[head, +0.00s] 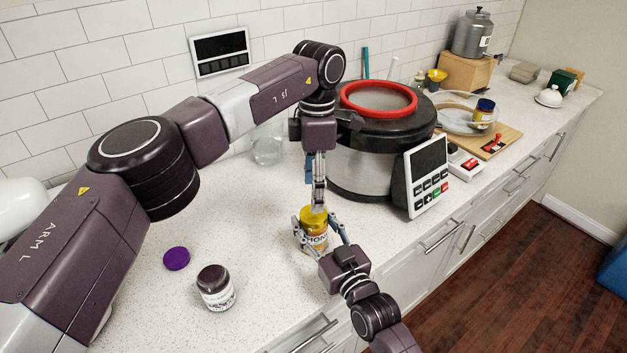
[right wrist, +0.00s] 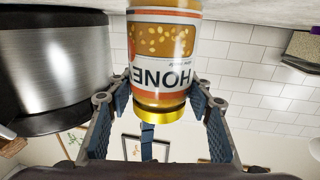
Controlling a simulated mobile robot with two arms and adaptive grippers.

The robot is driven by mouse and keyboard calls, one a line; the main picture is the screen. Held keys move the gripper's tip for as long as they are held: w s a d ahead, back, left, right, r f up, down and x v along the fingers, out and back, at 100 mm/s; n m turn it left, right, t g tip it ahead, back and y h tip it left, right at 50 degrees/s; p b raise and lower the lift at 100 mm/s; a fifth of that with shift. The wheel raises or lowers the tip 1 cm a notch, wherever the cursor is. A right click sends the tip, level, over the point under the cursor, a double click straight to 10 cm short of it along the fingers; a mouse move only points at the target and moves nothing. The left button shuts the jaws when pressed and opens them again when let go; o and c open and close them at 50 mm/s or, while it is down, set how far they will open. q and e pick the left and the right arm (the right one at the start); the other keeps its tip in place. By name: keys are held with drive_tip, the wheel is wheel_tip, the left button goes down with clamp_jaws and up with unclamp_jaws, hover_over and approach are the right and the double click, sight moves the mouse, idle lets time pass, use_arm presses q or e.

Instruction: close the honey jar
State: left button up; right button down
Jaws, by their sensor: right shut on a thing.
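The honey jar (head: 315,241) stands upright on the counter, with an orange and white label. Its yellow lid (head: 313,214) sits on its mouth; whether it is screwed tight I cannot tell. My right gripper (head: 317,231) is shut on the jar, one finger on each side. In the right wrist view the jar (right wrist: 162,55) shows upside down, with the gold lid (right wrist: 158,109) lowest in the picture. My left gripper (head: 318,203) points straight down at the lid from above. Its fingers show edge-on, so their opening is hidden.
A dark-lidded jar (head: 216,288) and a purple lid (head: 177,259) lie left of the honey jar. A glass (head: 267,146) stands behind. A large cooker (head: 362,158) with a control panel (head: 425,175) is close on the right. The counter's front edge is near.

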use_arm(q)
drive_tip(key=n, duration=0.5)
drive_tip(key=shift+r, duration=0.15)
drive_tip(key=n, duration=0.3)
drive_tip(key=shift+r, duration=0.1)
drive_tip(key=n, duration=0.6)
drive_tip(key=shift+r+n, duration=0.25)
drive_tip(key=shift+n, duration=0.15)
drive_tip(key=n, duration=0.6)
drive_tip(key=shift+r+t, duration=0.2)
drive_tip(key=shift+t, duration=0.1)
drive_tip(key=n, duration=0.7)
drive_tip(key=shift+s+r, duration=0.1)
drive_tip(key=shift+r, duration=0.15)
drive_tip(key=shift+f, duration=4.05)
